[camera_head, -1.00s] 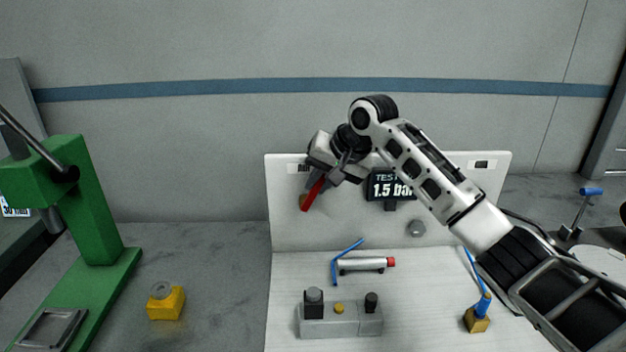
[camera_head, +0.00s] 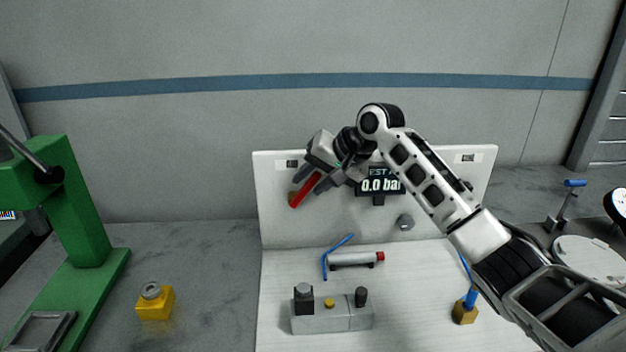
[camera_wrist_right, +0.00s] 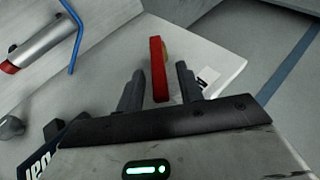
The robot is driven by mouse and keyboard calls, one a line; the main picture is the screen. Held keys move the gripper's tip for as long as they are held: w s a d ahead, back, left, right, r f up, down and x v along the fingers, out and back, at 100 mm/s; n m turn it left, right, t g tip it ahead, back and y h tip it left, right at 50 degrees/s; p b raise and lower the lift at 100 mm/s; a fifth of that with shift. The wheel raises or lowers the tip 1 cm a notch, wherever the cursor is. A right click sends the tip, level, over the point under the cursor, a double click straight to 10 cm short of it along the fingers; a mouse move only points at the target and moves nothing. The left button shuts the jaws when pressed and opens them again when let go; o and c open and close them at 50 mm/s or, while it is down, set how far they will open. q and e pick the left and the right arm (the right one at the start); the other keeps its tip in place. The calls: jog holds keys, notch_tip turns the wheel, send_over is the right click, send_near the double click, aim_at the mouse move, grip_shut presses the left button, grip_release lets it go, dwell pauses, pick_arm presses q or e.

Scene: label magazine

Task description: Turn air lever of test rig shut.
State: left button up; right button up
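The red air lever (camera_head: 304,190) is on the white upright panel of the test rig (camera_head: 275,225), tilted with its lower end to the left at a brass-coloured fitting (camera_head: 292,198). My right gripper (camera_head: 309,181) is open at the lever, one finger on each side. In the right wrist view the red lever (camera_wrist_right: 159,68) stands between the spread fingers (camera_wrist_right: 160,88), with gaps on both sides. My left gripper is not in view.
On the rig's base are a silver cylinder (camera_head: 352,259) with a blue hose, a grey block (camera_head: 333,318) with knobs, and a brass fitting (camera_head: 464,312). A yellow block (camera_head: 155,304) and a green press (camera_head: 85,225) stand left. Bare bench lies between block and rig.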

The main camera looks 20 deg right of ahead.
jog(key=b+v, duration=0.2)
jog(key=v, duration=1.4)
